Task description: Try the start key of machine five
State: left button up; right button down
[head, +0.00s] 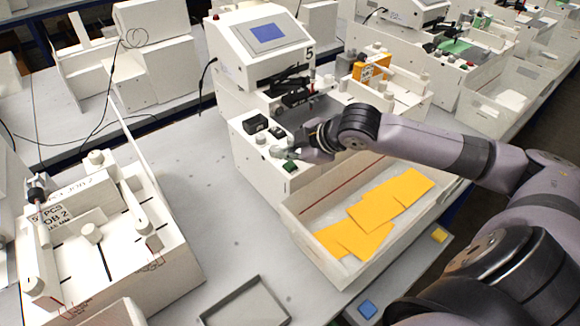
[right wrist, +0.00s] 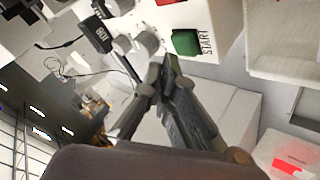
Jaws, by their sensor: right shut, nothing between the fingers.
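Machine five (head: 240,70) stands at the middle back, with a blue screen and a "5" on its head. Its green start key (head: 290,166) is at the front of its control panel. In the right wrist view the green key marked START (right wrist: 186,42) shows up close and uncovered. My right gripper (head: 284,154) is shut and empty, over the panel just behind the key in the head view. In the right wrist view its fingertips (right wrist: 162,66) are below and left of the key; whether they touch the panel I cannot tell. My left gripper is not in view.
A pale tray with orange sheets (head: 390,205) sits right of the panel, under my right arm. Knobs (right wrist: 146,42) and a black JOB block (right wrist: 97,31) are beside the fingers. Another machine (head: 130,240) stands at left; a shallow grey tray (head: 245,305) lies in front.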

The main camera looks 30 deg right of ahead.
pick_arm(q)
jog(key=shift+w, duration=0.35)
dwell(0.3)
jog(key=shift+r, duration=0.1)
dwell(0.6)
pick_arm(e)
jog(key=shift+f, duration=0.35)
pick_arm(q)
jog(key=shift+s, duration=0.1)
pick_arm(e)
jog(key=shift+f, duration=0.5)
dwell(0.6)
pick_arm(q)
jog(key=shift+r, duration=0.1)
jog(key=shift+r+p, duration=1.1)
jog(key=shift+p, duration=0.15)
pick_arm(e)
jog(key=shift+r, duration=0.85)
